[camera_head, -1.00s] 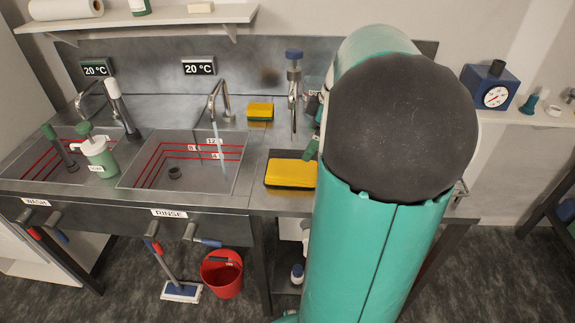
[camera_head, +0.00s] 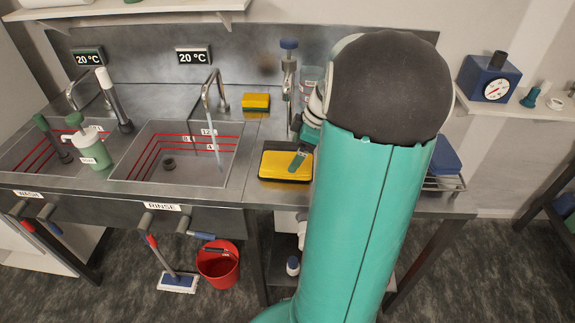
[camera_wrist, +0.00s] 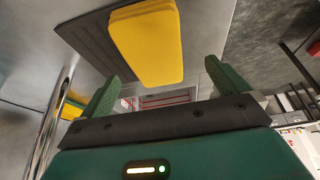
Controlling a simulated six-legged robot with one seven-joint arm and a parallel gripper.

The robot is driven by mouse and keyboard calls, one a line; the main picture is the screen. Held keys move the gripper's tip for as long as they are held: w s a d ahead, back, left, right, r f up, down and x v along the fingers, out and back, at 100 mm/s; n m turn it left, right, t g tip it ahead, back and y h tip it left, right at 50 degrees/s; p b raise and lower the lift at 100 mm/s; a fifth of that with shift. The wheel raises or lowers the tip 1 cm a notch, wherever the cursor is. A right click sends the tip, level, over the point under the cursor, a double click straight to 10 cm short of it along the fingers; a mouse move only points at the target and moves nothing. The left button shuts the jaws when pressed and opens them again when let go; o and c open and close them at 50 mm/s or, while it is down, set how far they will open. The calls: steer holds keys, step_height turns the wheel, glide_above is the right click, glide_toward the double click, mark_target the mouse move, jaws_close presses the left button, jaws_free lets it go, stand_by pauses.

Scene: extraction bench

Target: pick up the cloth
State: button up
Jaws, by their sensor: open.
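The cloth (camera_head: 277,164) is a flat yellow folded pad lying on a dark tray (camera_head: 263,176) on the steel bench, right of the rinse sink. It also shows in the wrist view (camera_wrist: 147,42), upper middle, on the same dark tray (camera_wrist: 93,38). My gripper (camera_head: 302,148) is above the cloth's right part in the head view, with one green finger in front of it. In the wrist view the two green fingers of my gripper (camera_wrist: 163,88) stand wide apart with nothing between them. My arm hides the bench to the right of the cloth.
A yellow and green sponge (camera_head: 256,102) lies behind the cloth. A tap (camera_head: 288,75) stands behind my gripper. The rinse sink (camera_head: 205,172) is to the left, with its own tap (camera_head: 218,90). A blue item (camera_head: 447,156) rests on a wire rack (camera_head: 445,183) at right.

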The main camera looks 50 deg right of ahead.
mark_target(286, 161)
steer(key=w+f, duration=0.2)
steer(key=f, duration=0.1)
steer(key=shift+w+a+f, duration=0.2)
steer(key=shift+w, duration=0.05)
steer(key=shift+s+a+f, duration=0.1)
steer(key=shift+a+f, duration=0.05)
steer(key=shift+f, duration=0.15)
steer(key=shift+s+f, duration=0.1)
steer(key=shift+s, duration=0.1)
steer(key=shift+w+f, duration=0.15)
steer(key=shift+w, duration=0.25)
steer(key=shift+s+a, duration=0.1)
steer(key=shift+s, duration=0.2)
steer(key=shift+c, duration=0.9)
steer(key=shift+w, duration=0.2)
steer(key=c, duration=0.8)
steer(key=shift+c, duration=0.2)
